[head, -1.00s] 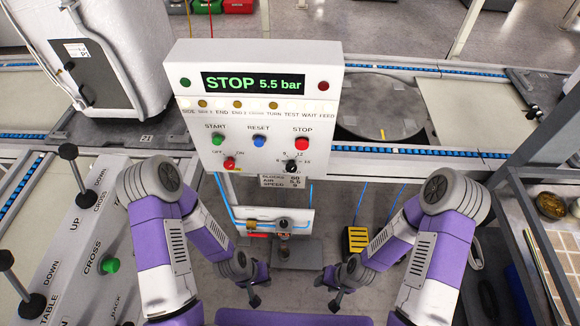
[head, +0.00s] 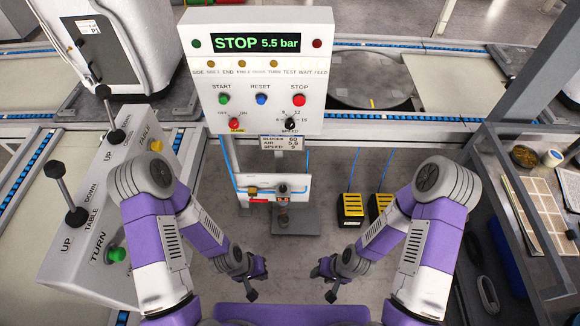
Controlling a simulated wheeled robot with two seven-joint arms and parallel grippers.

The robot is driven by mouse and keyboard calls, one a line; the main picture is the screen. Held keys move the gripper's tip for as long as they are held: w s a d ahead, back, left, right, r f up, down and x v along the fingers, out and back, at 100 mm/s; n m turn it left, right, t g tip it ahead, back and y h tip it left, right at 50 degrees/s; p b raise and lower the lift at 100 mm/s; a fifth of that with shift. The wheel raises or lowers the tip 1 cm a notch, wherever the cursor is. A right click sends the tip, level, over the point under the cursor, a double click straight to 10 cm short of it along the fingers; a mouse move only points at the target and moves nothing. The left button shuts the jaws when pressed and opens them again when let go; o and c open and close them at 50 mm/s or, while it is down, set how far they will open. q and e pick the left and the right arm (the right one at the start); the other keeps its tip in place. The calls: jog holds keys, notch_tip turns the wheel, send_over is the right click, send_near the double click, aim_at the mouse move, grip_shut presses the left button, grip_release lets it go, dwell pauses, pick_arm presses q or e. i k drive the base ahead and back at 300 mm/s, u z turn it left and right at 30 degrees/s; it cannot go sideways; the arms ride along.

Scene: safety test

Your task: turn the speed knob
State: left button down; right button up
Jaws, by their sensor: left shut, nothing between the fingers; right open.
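The speed knob (head: 290,123) is a black dial at the lower right of the white control panel (head: 210,65), with numbers around it and a SPEED label below. The panel's display (head: 258,43) reads STOP 5.5 bar. My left gripper (head: 251,296) is low in front of the panel stand, well below the knob and apart from it; it looks shut and empty. My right gripper (head: 332,294) is beside it at a similar height, open and empty, also far below the knob. Neither touches anything.
The panel also carries a green START button (head: 224,99), a blue RESET button (head: 261,99), a red STOP button (head: 299,100) and a red switch (head: 234,122). A lever console (head: 75,240) stands at left. Yellow-black boxes (head: 350,208) sit on the floor.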

aim_at(289, 124)
jog(key=u, duration=0.1)
jog(key=k, duration=1)
jog(key=z, duration=1)
jog(key=i, duration=1)
jog(key=u, duration=0.85)
jog(key=i, duration=0.65)
jog(key=u, duration=0.65)
